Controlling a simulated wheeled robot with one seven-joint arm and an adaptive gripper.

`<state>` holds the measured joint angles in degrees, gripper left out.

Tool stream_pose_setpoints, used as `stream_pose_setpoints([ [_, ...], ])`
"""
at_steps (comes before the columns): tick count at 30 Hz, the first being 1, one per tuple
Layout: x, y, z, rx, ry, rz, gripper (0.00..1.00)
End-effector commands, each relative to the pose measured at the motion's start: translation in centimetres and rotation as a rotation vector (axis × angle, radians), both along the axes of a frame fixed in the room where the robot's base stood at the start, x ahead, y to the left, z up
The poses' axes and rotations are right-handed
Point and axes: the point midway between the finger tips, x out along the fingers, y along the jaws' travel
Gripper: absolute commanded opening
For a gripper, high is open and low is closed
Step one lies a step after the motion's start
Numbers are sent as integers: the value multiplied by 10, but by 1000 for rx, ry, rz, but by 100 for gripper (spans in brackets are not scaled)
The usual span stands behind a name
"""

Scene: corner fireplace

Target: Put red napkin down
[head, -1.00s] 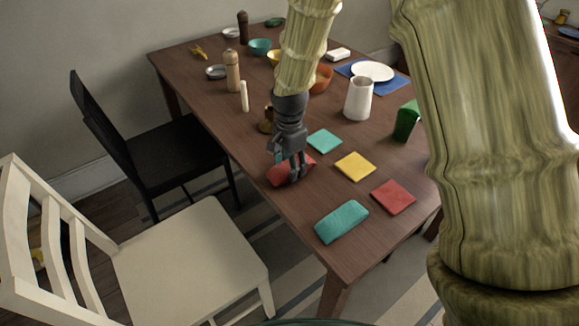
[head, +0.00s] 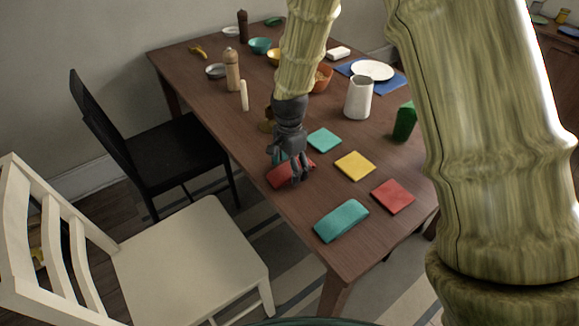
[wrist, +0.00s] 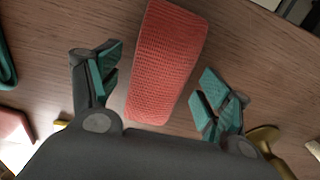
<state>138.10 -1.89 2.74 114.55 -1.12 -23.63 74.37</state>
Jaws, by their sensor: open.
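The red napkin (wrist: 168,62) is a folded, textured cloth lying on the wooden table. In the wrist view it lies between my open fingers, with a gap on each side. In the head view the red napkin (head: 283,175) is near the table's left edge, partly hidden by my gripper (head: 290,175). My gripper (wrist: 155,92) also shows in the wrist view with its teal finger pads spread apart and nothing held.
The table (head: 255,157) has a teal folded napkin (head: 342,221) near its front corner. Teal (head: 324,140), yellow (head: 355,166) and red (head: 393,196) squares lie close by. A white pitcher (head: 359,97) and a green cup (head: 404,122) stand behind. Chairs stand at the left.

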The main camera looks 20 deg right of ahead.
Motion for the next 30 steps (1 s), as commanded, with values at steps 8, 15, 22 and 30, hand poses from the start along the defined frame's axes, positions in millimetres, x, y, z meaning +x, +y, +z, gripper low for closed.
stream_pose_setpoints([
  [8, 1, 0, 30, -1, -4, 1, 78],
  [15, 1, 0, 71, -1, -5, 1, 78],
  [22, 1, 0, 105, 0, -3, 0, 78],
  [30, 1, 0, 121, 0, -1, 0, 78],
])
